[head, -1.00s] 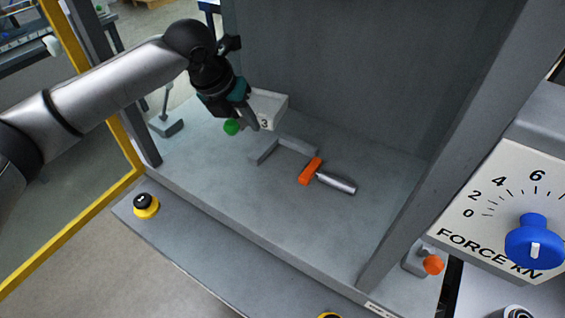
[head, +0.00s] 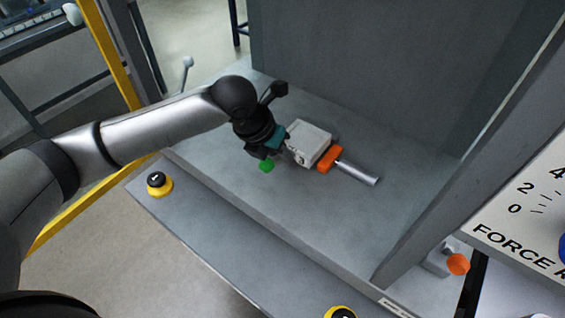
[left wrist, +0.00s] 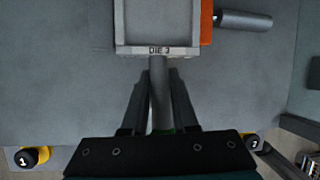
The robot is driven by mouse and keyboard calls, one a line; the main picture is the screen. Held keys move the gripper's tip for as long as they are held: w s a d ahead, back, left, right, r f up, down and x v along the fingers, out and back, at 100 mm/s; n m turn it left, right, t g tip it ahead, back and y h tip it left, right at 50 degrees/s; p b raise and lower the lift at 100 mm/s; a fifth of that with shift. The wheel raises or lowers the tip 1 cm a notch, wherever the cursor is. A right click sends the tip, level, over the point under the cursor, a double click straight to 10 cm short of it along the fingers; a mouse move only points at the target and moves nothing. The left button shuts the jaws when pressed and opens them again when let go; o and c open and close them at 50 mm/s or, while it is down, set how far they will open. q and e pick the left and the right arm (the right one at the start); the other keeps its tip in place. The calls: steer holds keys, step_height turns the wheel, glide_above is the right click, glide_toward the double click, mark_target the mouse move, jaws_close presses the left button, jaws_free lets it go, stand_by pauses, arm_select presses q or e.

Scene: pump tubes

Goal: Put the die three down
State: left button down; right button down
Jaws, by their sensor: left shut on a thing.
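The die three (head: 309,141) is a light grey block low over the grey press bed, close beside the orange stop. It also shows in the left wrist view (left wrist: 157,22) with the label "DIE 3" on its near edge. My left gripper (head: 281,157) is shut on the grey handle (left wrist: 160,92) of the die. A green knob (head: 266,166) at the handle's end shows just below the gripper. I cannot tell whether the die touches the bed. My right gripper is not in view.
An orange block with a metal cylinder (head: 357,172) lies right of the die. A yellow-and-black button (head: 159,183) sits on the front ledge. A grey upright (head: 455,165) with an orange knob (head: 458,264) stands right. The front of the bed (head: 300,215) is clear.

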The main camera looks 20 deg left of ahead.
arm_select(q)
steer(key=shift+w+f, duration=0.15)
steer(key=shift+f, duration=0.55)
steer(key=shift+f, duration=0.15)
steer(key=c, duration=0.7)
jaws_free()
steer(key=shift+f, duration=0.1)
steer(key=p+v, duration=0.2)
steer(key=v, duration=1)
steer(key=shift+p, duration=0.4)
